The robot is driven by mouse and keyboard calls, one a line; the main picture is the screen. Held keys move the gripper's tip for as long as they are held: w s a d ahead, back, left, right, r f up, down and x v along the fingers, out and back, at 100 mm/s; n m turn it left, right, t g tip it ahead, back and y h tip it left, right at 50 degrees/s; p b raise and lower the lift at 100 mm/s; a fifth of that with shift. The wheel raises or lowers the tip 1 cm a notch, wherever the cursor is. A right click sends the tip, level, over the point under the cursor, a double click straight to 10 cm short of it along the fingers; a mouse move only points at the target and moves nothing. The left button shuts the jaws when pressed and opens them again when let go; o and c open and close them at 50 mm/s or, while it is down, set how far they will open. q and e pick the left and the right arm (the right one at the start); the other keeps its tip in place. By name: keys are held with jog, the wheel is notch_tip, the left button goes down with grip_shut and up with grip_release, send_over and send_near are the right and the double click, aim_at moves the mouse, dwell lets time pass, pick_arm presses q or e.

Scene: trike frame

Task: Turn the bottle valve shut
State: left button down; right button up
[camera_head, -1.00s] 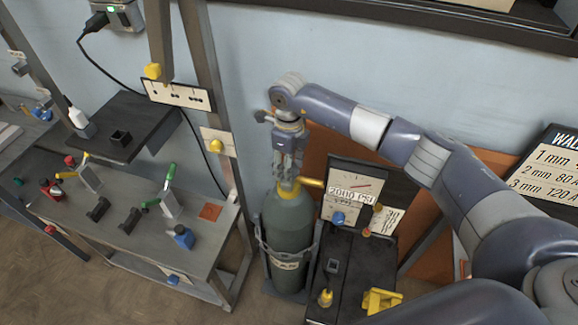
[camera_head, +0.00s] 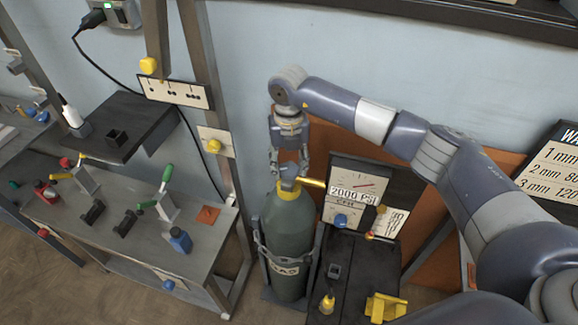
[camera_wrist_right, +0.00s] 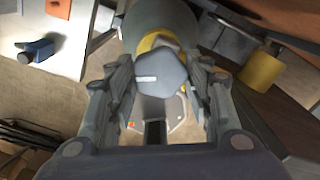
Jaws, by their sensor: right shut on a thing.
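The green gas bottle (camera_head: 289,235) stands upright in a holder beside the black cart, with a yellow collar at its top. The blue-grey valve knob (camera_head: 289,180) sits on the bottle's top. It shows in the right wrist view (camera_wrist_right: 160,74) as a faceted knob with a white mark, above the yellow collar. My right gripper (camera_head: 289,166) comes down from above onto the knob. In the wrist view its two fingers (camera_wrist_right: 160,88) stand on both sides of the knob and are shut on it. My left gripper is not in view.
A gauge panel (camera_head: 357,187) reading 2000 PSI stands right of the bottle, with a yellow fitting (camera_head: 314,183) between them. The black cart (camera_head: 345,262) is close on the right. A grey workbench (camera_head: 140,220) with clamps and small tools is on the left.

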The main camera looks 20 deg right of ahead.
jog(key=m+b, duration=0.1)
jog(key=m, duration=0.5)
jog(key=shift+m, duration=0.3)
jog(key=m, duration=0.6)
jog(key=shift+w+r, duration=0.1)
jog(key=shift+r, duration=0.05)
jog(key=m, duration=0.5)
jog(key=shift+m+p, duration=0.8)
jog(key=shift+m, duration=2.1)
jog(key=o, duration=1.1)
